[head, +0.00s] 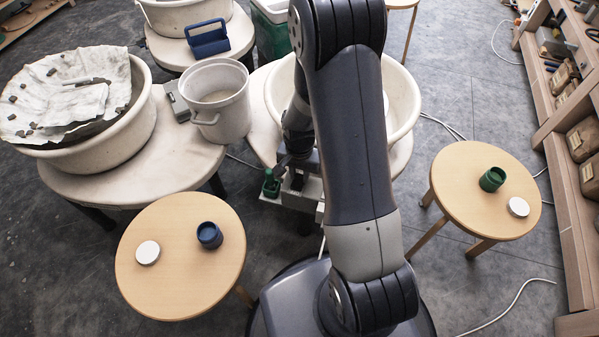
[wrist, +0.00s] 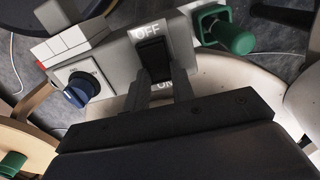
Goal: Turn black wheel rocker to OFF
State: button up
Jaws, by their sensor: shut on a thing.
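The black wheel rocker (wrist: 153,54) sits on a grey control box (wrist: 120,62), which also shows beside my arm in the head view (head: 298,198). White OFF lettering is above the rocker in the wrist view, and ON is below it, partly hidden between my fingers. My gripper (wrist: 160,84) has one finger on each side of the rocker's lower part and is shut on it. Which way the rocker is tipped is hard to tell. In the head view my gripper (head: 292,168) is at the box, largely hidden by my arm.
A blue rotary knob (wrist: 77,89) is left of the rocker, and a green handle (wrist: 229,36) is to its right. White basins (head: 405,100) stand behind on pale wheel tables. Round wooden stools (head: 180,285) with small cups flank my base. Shelving (head: 560,140) lines the right.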

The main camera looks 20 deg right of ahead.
jog(key=shift+s+a+f+t+h+b, duration=0.2)
jog(key=shift+t+h+b, duration=0.35)
jog(key=shift+b, duration=1.15)
jog(key=t+b, duration=0.1)
jog(key=b, duration=0.2)
jog(key=shift+h+b, duration=0.25)
jog(key=shift+b, duration=0.4)
jog(key=shift+s+r+t+b, duration=0.15)
jog(key=shift+r+t+b, duration=0.15)
jog(key=shift+b, duration=0.4)
jog(key=o, duration=1)
jog(key=p+v, duration=0.1)
jog(key=v, duration=0.2)
jog(key=p+v, duration=0.2)
jog(key=v, duration=0.2)
jog(key=p+v, duration=0.1)
jog(key=v, duration=0.2)
jog(key=shift+s+a+r, duration=0.15)
jog(key=shift+a+r, duration=0.15)
jog(key=shift+r, duration=0.05)
